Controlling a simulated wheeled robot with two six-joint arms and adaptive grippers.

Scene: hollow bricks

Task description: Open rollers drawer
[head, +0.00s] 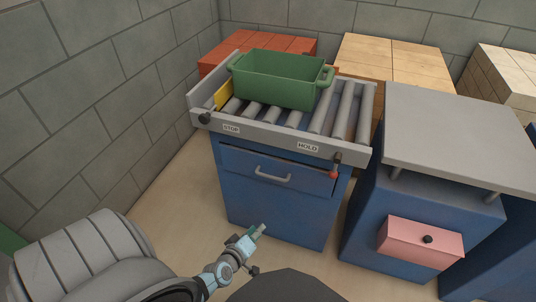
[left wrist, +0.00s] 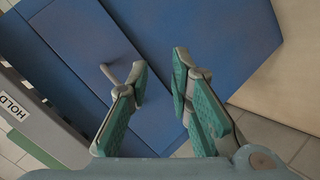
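The rollers drawer (head: 240,160) is a blue front in the blue cabinet under the roller conveyor, and it looks shut. Its grey bar handle (head: 272,176) is at the middle of the front. My left gripper (head: 247,238) is below the handle in the head view, apart from it. In the left wrist view my left gripper (left wrist: 160,66) is open with nothing between its green-padded fingers. The handle (left wrist: 110,74) shows just left of the left finger, which hides part of it. My right gripper is not in view.
A green bin (head: 275,80) stands on the rollers (head: 343,110). A lever with a red knob (head: 334,174) hangs at the conveyor's front right. A grey-topped blue cabinet with a pink drawer (head: 405,240) stands to the right. Bare floor (head: 185,205) lies left of the roller cabinet.

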